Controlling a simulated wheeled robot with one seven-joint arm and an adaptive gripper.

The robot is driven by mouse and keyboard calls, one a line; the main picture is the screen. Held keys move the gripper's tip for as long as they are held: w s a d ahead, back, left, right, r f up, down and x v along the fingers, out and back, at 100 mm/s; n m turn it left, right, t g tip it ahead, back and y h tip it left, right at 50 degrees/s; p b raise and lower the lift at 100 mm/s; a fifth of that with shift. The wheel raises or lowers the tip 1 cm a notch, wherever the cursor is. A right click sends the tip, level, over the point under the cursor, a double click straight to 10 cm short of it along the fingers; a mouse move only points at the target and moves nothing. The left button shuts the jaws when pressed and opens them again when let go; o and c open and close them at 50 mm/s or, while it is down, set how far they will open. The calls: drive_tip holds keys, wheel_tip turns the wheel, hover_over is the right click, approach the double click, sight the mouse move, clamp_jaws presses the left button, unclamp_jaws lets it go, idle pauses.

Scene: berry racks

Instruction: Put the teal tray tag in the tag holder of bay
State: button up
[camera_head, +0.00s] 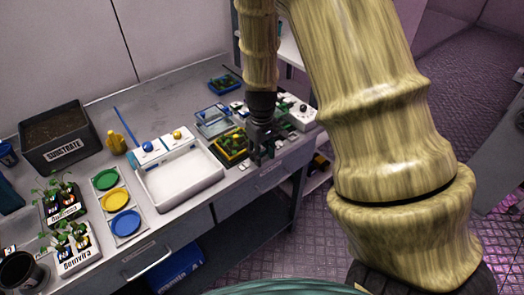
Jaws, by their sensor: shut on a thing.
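My gripper (262,158) points down over the right end of the grey bench, beside the yellow tray. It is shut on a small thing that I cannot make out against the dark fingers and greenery. The teal tray tag cannot be told apart in this view. A yellow tray (232,160) with green plants stands just left of my gripper. A pale blue tray (211,131) lies behind it, and a blue tray (224,85) with plants is farther back. No tag holder or bay label is clear at this size.
A white device (300,113) stands behind and right of my gripper. Left are a white bin (184,187), green (106,180), yellow (115,200) and blue (123,223) discs, seedling pots, and a black substrate box (58,146). The bench's back middle is clear.

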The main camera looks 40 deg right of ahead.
drive_tip(key=o, duration=0.8)
drive_tip(key=shift+o, duration=0.2)
wheel_tip(320, 180, up, 12)
drive_tip(key=p, duration=1)
drive_tip(key=shift+f, duration=0.15)
idle(0.3)
drive_tip(key=s+a+f+b, duration=0.25)
drive_tip(key=s+f, duration=0.35)
drive_tip(key=f, duration=0.4)
drive_tip(key=s+a+f+h+b, duration=0.1)
drive_tip(key=s+a+f, duration=0.2)
drive_tip(key=s+f, duration=0.45)
drive_tip(key=s+a+f+b, duration=0.25)
drive_tip(key=s+f, duration=0.25)
drive_tip(key=f, duration=0.6)
drive_tip(key=s+a+f+m+y+b, duration=0.1)
drive_tip(key=s+a+f, duration=0.5)
drive_tip(key=s, duration=0.3)
drive_tip(key=shift+f, duration=0.25)
